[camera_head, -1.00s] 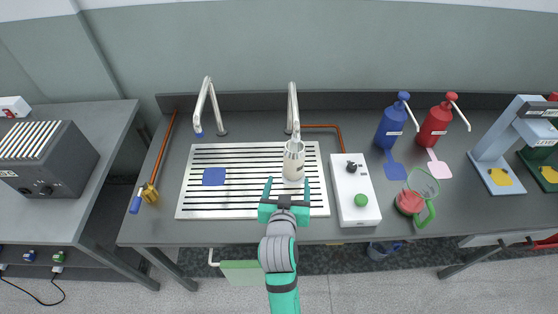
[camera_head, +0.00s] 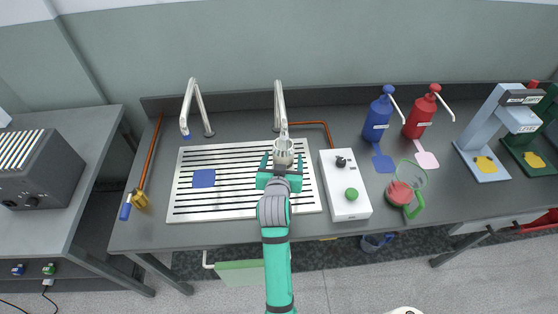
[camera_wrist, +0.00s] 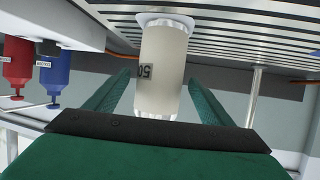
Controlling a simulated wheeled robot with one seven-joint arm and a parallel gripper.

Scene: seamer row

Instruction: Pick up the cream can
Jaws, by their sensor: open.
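The cream can (camera_head: 283,152) stands upright on the slatted metal grate, under the right-hand tap spout. In the wrist view the cream can (camera_wrist: 160,68) appears upside down with a dark label, between the two green fingers. My gripper (camera_head: 282,162) is open, its fingers on either side of the can. In the wrist view my gripper (camera_wrist: 162,90) shows a gap between each finger and the can. The can's lower part is hidden by my gripper in the head view.
The grate (camera_head: 240,205) carries a blue square (camera_head: 204,178). A white box with a green button (camera_head: 345,206) stands just right of it. The right-hand tap (camera_head: 279,105) rises behind the can. Blue (camera_head: 377,118) and red (camera_head: 420,116) pump bottles stand farther right.

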